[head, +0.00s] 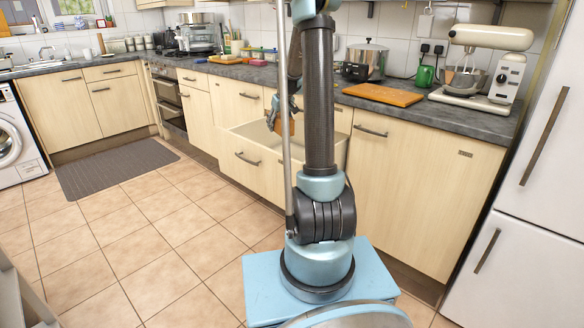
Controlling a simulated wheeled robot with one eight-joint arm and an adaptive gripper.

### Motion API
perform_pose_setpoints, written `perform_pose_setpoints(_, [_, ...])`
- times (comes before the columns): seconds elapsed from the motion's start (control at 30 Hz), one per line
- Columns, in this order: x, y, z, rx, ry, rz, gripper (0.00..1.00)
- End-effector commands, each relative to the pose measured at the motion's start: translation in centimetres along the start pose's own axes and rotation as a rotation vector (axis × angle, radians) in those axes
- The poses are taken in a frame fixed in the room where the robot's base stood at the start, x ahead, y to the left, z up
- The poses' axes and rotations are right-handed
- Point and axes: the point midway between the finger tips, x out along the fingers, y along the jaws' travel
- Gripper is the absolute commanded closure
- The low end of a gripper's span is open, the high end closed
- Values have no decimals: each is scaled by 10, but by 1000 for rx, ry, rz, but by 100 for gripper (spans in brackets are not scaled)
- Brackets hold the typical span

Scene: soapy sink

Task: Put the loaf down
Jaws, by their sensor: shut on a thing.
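My gripper (280,120) is small in the head view, in front of the counter and above an open drawer. It is shut on a small brownish thing, which looks like the loaf (289,127). My own arm hides part of the gripper and of the loaf, so the exact grip is hard to see. The loaf appears to be held over the open drawer (252,140), whose inside is partly hidden by my arm.
The grey counter (456,118) runs along the wall. It bears an orange-brown board (383,95), a steel pot (364,62), a green mug (425,75) and a cream stand mixer (490,65). A white fridge (540,190) stands at right.

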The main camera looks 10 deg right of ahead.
Motion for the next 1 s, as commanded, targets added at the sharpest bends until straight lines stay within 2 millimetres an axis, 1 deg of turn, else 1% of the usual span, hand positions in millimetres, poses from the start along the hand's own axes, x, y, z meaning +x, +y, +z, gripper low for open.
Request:
perform_pose_setpoints(0.4, [2, -13, -4, -15, 0, -7, 81])
perform_pose_setpoints(0.47, [5, -14, -5, -19, 0, -8, 81])
perform_pose_setpoints(0.57, [15, -13, -6, -35, -2, -15, 81])
perform_pose_setpoints(0.67, [34, -11, -9, -64, -4, -27, 81])
perform_pose_setpoints(0.77, [60, -9, -11, -105, -5, -44, 81])
perform_pose_setpoints(1.0, [126, -4, -10, -209, -7, -86, 81])
